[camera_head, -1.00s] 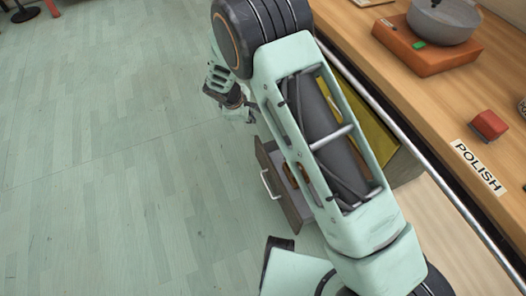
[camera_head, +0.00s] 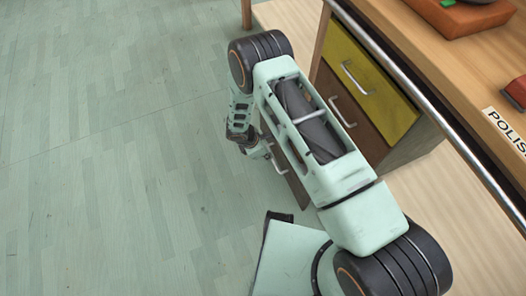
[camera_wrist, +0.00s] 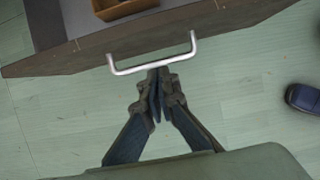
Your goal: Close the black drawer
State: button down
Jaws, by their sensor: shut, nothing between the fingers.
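The lowest drawer (camera_head: 294,183), dark in colour, stands pulled out from the cabinet. My arm hides much of it in the head view. In the wrist view its front panel (camera_wrist: 222,33) runs across the top, with a pale metal bar handle (camera_wrist: 153,63). The grey inside of the drawer shows beyond the panel, with a small brown wooden tray (camera_wrist: 122,8) in it. My gripper (camera_wrist: 158,74) is shut and empty, its tips at the handle bar in the picture. Whether they touch it I cannot tell. In the head view my gripper (camera_head: 266,151) is just in front of the drawer.
Above it, a yellow drawer (camera_head: 378,98) and a brown drawer (camera_head: 338,98) appear closed. The wooden worktop (camera_head: 455,62) with a metal rail (camera_head: 440,122) runs along the right. The pale green floor (camera_head: 110,150) on the left is clear.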

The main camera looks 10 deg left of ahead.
aim_at(282, 156)
jog(key=shift+w+d+f, duration=0.2)
jog(key=shift+w+d, duration=0.45)
jog(key=shift+d, duration=0.2)
jog(key=shift+w+d+f, duration=0.15)
jog(key=shift+w+d, duration=0.5)
jog(key=shift+d, duration=0.2)
jog(key=shift+d, duration=0.1)
jog(key=w+d+b, duration=0.4)
jog(key=w+d, duration=1)
jog(key=d, duration=0.4)
jog(key=shift+s, duration=0.1)
